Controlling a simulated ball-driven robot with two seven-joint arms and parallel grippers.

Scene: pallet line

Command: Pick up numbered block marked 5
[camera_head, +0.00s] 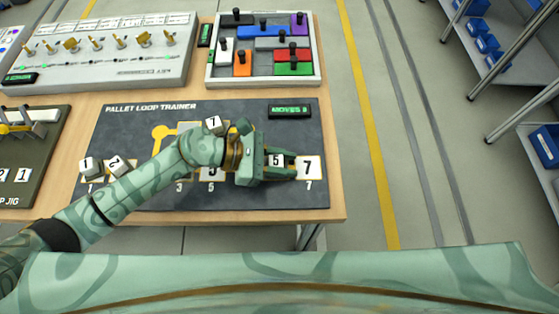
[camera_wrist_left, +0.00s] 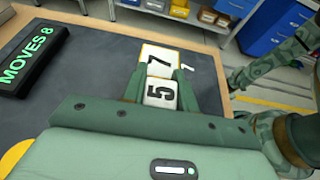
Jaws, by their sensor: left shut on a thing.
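The white block marked 5 (camera_head: 276,160) sits between the fingers of my left gripper (camera_head: 280,165), which is shut on it. In the left wrist view the block (camera_wrist_left: 160,93) shows its 5 face up between the two green fingers (camera_wrist_left: 160,88). Just past the fingertips is a white square marked 7 (camera_head: 308,163), with a yellow edge in the wrist view (camera_wrist_left: 160,58). I cannot tell whether the block touches the board below.
The dark pallet loop board (camera_head: 130,135) lies under my left arm. A coloured sliding-block tray (camera_head: 263,83) and key panel (camera_head: 100,60) lie behind.

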